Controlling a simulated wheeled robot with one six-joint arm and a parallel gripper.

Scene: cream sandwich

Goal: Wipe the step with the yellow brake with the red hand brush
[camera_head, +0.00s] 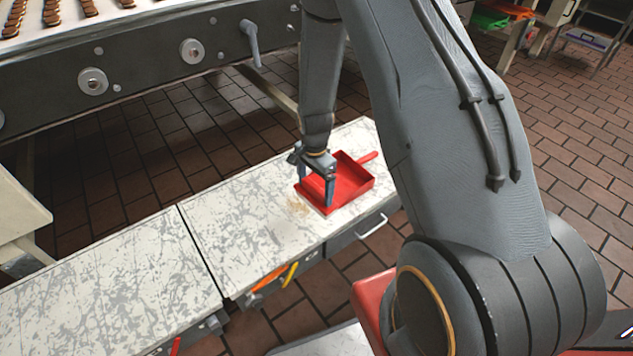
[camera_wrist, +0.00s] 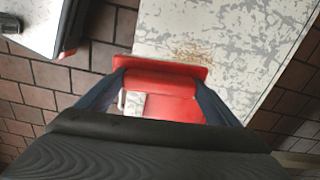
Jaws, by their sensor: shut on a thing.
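My gripper (camera_head: 316,192) points down at the step (camera_head: 240,215) with the yellow brake. The yellow brake (camera_head: 290,275) is a small lever under the step's near edge. In the wrist view my fingers (camera_wrist: 160,88) are shut on a red bar, which appears to be the red hand brush (camera_wrist: 160,82). A red strip at its front edge lies over the speckled step (camera_wrist: 215,25). In the head view the brush blends with a red dustpan (camera_head: 350,183); whether it touches the step is unclear. A brown dirt patch (camera_head: 298,207) lies just beside my gripper.
An orange lever (camera_head: 268,278) is beside the yellow brake. Another speckled step (camera_head: 110,280) adjoins at left, with a dark gap between. A conveyor with biscuits (camera_head: 95,28) stands behind. Brick-coloured tile floor (camera_head: 565,150) lies open at right.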

